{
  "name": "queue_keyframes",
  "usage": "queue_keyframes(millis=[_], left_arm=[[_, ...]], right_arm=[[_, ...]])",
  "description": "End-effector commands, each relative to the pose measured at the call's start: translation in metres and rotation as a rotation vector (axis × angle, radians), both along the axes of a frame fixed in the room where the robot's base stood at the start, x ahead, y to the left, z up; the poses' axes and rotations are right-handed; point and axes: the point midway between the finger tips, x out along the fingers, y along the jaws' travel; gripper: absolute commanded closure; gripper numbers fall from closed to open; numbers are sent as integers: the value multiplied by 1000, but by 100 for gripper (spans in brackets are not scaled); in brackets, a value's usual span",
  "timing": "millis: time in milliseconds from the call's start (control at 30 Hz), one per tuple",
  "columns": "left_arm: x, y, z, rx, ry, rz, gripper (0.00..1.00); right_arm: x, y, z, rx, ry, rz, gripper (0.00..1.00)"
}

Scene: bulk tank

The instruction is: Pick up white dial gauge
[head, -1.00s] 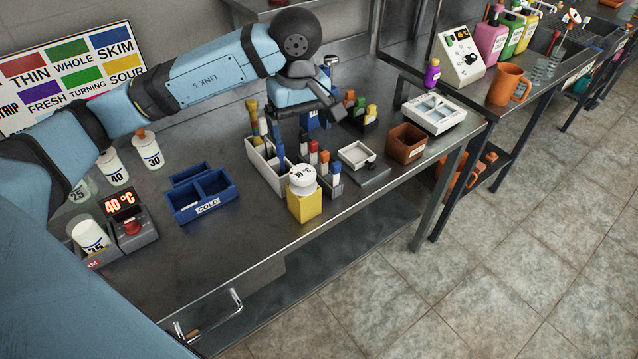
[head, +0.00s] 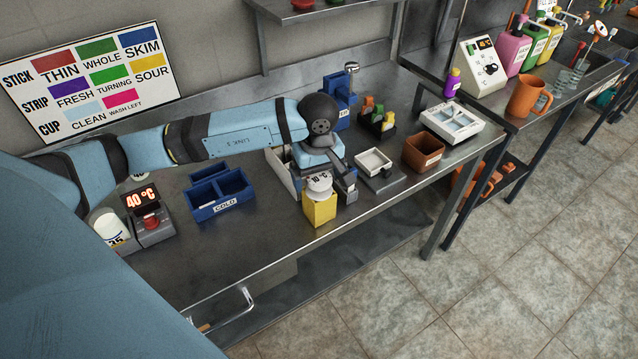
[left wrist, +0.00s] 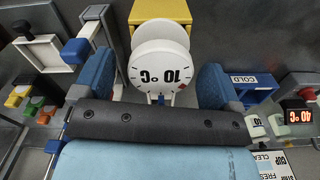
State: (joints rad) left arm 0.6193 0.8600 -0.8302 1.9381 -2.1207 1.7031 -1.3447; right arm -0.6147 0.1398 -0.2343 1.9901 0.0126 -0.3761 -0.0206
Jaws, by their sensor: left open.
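The white dial gauge (head: 319,183) has a round face reading 10 °C and sits on top of a yellow block (head: 319,209) near the table's front edge. My left gripper (head: 327,168) is open just behind and above the gauge. In the left wrist view the gauge (left wrist: 161,62) shows between the two blue fingers, its yellow block (left wrist: 160,10) beyond it. I cannot tell whether a finger touches it. The arm and gripper hide much of the white rack behind the gauge. My right gripper is not in view.
A blue COLD bin (head: 219,196) stands left of the gauge. A small white tray on a grey base (head: 374,163) and a brown box (head: 423,154) stand to the right. A 40 °C heater (head: 148,215) is at far left. Table between bin and front edge is clear.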

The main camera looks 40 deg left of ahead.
Motion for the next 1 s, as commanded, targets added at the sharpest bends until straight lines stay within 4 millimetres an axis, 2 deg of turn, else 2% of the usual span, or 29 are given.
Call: queue_keyframes(millis=[233,467,800,1000], left_arm=[[0,0,-2,0,-1,0,10],[0,0,-2,0,-1,0,63],[0,0,0,0,-1,0,64],[2,0,18,0,-6,0,64]], right_arm=[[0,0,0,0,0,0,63],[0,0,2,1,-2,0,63],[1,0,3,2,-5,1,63],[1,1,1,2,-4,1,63]])
